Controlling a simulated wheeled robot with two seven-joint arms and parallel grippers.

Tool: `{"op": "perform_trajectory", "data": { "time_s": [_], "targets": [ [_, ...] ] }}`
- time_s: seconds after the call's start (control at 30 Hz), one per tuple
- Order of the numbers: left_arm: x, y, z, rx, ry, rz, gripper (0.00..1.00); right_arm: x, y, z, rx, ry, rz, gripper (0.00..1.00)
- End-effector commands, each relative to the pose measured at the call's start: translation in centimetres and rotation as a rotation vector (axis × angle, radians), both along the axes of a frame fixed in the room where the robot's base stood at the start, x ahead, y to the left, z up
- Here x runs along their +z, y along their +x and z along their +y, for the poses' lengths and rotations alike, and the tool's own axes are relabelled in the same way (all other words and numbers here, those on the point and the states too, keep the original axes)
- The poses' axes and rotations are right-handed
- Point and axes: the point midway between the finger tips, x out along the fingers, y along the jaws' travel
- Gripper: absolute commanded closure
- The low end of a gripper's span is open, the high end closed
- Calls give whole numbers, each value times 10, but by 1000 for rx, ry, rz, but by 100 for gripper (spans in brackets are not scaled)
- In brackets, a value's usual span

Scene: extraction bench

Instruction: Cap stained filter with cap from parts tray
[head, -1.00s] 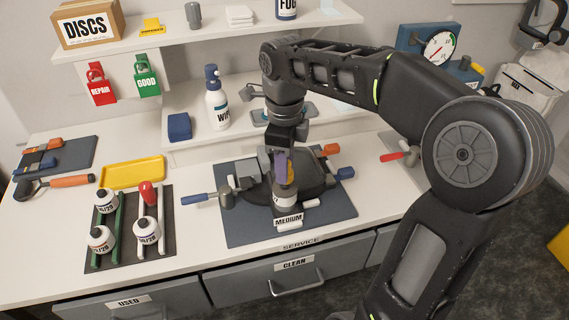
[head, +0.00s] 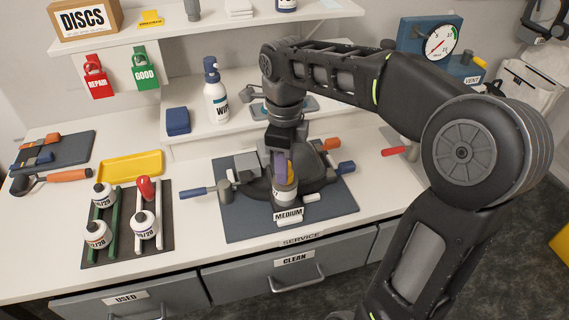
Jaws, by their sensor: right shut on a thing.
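My right gripper (head: 282,166) reaches down over the dark blue mat and is shut on the top of a small upright canister (head: 285,193). The canister has a grey body, a pale label band and an amber patch near its top. The fingers hide much of its top, so I cannot tell whether a cap is there. It stands behind a plate marked MEDIUM (head: 288,215). The yellow tray (head: 130,167) looks empty. My left gripper is not in view.
A dark round device (head: 312,172) with coloured handles sits behind the canister on the mat (head: 236,228).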

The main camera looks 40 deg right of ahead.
Motion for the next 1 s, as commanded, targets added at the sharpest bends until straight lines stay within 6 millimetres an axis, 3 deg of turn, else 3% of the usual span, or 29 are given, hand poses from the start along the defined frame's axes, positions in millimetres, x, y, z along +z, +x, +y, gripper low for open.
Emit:
{"op": "perform_trajectory", "data": {
  "time_s": [0.07, 0.1, 0.4, 0.77, 0.97, 1.0],
  "targets": [
    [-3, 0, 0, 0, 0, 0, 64, -3, 0, 0, 0, 0, 0, 100],
    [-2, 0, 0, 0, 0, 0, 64, -3, 0, 0, 0, 0, 0, 66],
    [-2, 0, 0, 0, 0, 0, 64, -2, 0, 0, 0, 0, 0, 41],
    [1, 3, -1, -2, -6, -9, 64, -2, 0, 0, 0, 0, 0, 41],
    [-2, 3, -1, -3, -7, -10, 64, 23, 1, 0, 1, -2, -4, 41],
    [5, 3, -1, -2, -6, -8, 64, 34, 1, 0, 1, -1, -3, 41]
  ]
}}
